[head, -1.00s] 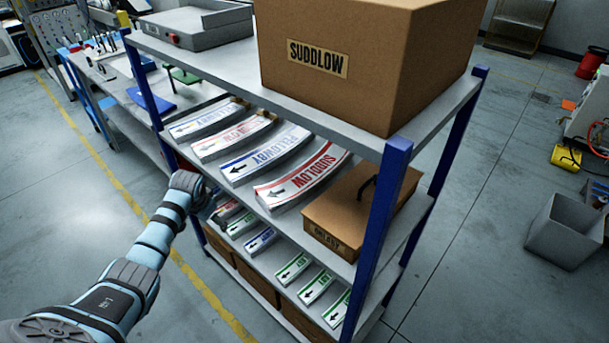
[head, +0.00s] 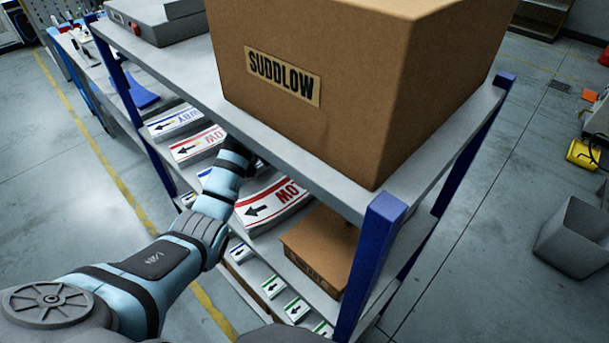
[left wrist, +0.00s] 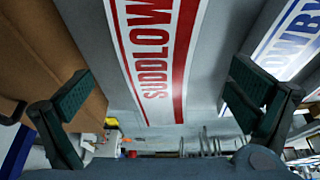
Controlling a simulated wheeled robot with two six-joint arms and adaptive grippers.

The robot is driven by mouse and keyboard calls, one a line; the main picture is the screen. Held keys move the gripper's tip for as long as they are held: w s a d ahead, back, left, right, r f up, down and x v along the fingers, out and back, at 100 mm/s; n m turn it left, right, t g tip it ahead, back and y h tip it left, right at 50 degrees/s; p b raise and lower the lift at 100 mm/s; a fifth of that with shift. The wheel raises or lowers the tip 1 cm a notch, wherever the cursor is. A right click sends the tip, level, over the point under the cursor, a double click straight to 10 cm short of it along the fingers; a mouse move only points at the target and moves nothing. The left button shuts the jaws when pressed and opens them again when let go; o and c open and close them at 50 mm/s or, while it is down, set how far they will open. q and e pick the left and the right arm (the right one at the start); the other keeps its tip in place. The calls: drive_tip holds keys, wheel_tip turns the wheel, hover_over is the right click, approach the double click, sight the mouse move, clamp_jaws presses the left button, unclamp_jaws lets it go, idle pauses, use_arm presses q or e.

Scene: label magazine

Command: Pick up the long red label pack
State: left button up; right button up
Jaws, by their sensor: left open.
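The long red label pack (head: 276,201) lies on the middle shelf, white with red edge bands, its right part hidden under the top shelf. In the left wrist view the pack (left wrist: 153,60) reads SUDDLOW and runs down from the top edge to between the fingers. My left gripper (left wrist: 160,95) is open, one dark green finger on each side of the pack, with gaps to both; no contact shows. In the head view my left arm reaches in under the top shelf, and its gripper is hidden. My right gripper is not in view.
A long blue label pack (left wrist: 290,40) lies beside it. A shorter red pack (head: 196,146) and a blue one (head: 174,121) sit farther left. A brown carton (head: 322,245) stands right of the pack. The top shelf (head: 165,65) carries a large SUDDLOW box (head: 350,85).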

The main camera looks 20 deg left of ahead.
sight(297, 185)
use_arm(q)
drive_tip(key=x, duration=0.3)
drive_tip(key=b+x, duration=0.1)
drive_tip(key=x, duration=0.2)
drive_tip(key=shift+d+f, duration=0.3)
drive_tip(key=shift+f, duration=0.1)
drive_tip(key=shift+w, duration=0.15)
drive_tip(key=c, duration=1.6)
drive_tip(key=shift+r, duration=0.1)
drive_tip(key=shift+c, duration=0.6)
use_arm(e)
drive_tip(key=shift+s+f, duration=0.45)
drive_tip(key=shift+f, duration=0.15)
use_arm(q)
drive_tip(key=shift+r, duration=0.1)
